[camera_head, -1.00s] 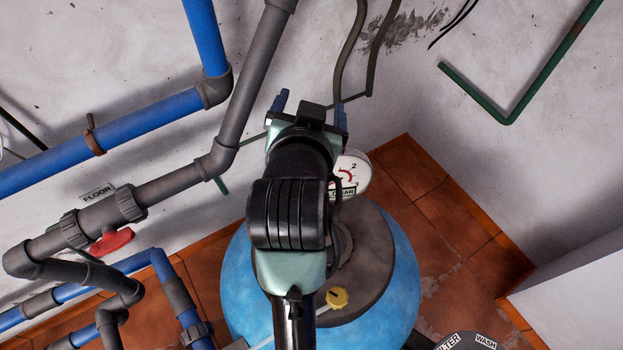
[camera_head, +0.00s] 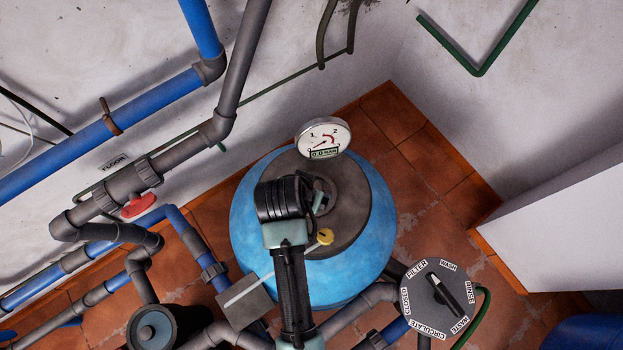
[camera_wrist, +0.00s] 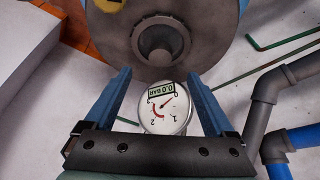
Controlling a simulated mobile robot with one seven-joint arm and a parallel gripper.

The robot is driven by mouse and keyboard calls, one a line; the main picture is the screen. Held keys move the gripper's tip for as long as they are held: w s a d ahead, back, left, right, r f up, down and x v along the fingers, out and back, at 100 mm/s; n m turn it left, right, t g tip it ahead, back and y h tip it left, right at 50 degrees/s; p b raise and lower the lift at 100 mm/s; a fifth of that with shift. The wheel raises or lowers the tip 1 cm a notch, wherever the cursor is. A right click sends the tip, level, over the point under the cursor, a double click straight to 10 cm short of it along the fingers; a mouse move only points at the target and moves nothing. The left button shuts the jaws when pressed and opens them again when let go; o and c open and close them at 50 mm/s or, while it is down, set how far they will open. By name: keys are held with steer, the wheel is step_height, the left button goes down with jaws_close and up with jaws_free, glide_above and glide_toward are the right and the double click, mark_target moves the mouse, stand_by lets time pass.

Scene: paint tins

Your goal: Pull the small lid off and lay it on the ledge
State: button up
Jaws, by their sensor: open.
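No paint tin shows; a blue rounded tank (camera_head: 385,225) with a dark grey top (camera_head: 352,215) stands in the corner. A small yellow cap (camera_head: 325,236) sits at the front of that top, the only small lid-like thing I can make out. In the wrist view the yellow cap (camera_wrist: 108,5) is cut by the upper edge. My gripper (camera_wrist: 158,75) is open and empty, its blue fingers spread either side of the gauge and the round central fitting (camera_wrist: 160,42).
A pressure gauge (camera_head: 323,138) stands up behind the tank top. A white block with a flat top (camera_head: 570,190) is at right. A grey dial valve (camera_head: 437,300) stands front right. Blue and grey pipes (camera_head: 150,120) crowd the left. Tiled floor (camera_head: 425,165) shows bare right of the tank.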

steer(key=b, duration=0.1)
glide_toward(322, 182)
steer(key=f, duration=0.2)
steer(key=a+f, duration=0.1)
steer(key=f, duration=0.1)
steer(key=shift+s+f, duration=0.1)
steer(key=shift+f, duration=0.05)
jaws_close()
stand_by(0.6)
